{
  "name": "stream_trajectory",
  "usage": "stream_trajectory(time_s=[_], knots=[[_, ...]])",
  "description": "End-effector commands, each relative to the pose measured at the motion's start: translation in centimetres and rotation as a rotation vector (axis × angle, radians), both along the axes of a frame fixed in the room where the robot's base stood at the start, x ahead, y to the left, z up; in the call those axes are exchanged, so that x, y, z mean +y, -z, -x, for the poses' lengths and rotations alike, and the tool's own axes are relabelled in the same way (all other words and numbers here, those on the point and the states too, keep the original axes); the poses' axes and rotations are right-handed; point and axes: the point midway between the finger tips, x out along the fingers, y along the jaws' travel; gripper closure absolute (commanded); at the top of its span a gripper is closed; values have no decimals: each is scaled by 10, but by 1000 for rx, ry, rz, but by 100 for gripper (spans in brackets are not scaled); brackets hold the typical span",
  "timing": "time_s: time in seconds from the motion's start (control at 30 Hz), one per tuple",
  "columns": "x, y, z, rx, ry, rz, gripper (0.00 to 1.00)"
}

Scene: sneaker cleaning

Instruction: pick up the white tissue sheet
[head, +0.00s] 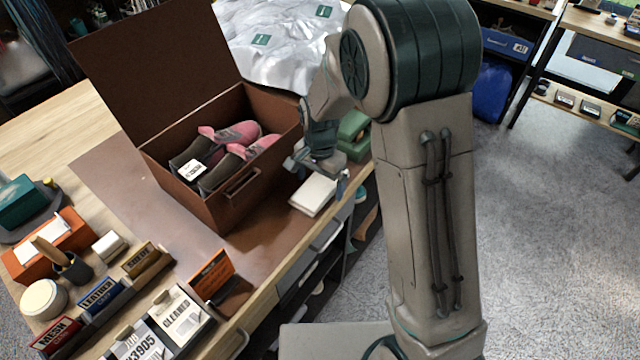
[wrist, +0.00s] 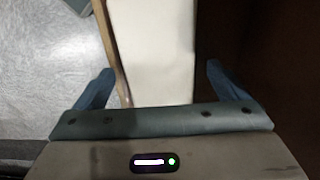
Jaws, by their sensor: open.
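The white tissue sheet (head: 313,195) looks like a flat, pale rectangle. It lies near the table's edge, just right of the brown shoe box. My gripper (head: 318,174) is open and sits close above it, partly covering its far end. In the wrist view the white sheet (wrist: 152,45) runs up between the two blue fingers of my gripper (wrist: 159,72). The fingers are spread wider than the sheet, and nothing is held. I cannot tell the exact height gap between fingers and sheet.
The open brown box (head: 200,205) with pink and dark sneakers (head: 228,150) stands close left of my gripper. A green box (head: 353,137) is just behind it. White crumpled wrapping (head: 278,50) lies farther back. Signs and brushes fill the near left. Grey floor lies right of the table.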

Motion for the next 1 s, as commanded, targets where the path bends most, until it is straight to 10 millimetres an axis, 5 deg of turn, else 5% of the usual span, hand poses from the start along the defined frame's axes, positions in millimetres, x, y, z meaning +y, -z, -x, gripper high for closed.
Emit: stream_trajectory(time_s=[0.27, 0.43, 0.77, 1.0], knots=[[0, 3, 0, -1, 0, -1, 9], [0, 3, 0, -1, 0, -1, 54], [0, -1, 0, -2, 0, -1, 54], [1, -38, -1, -7, 0, -3, 54]])
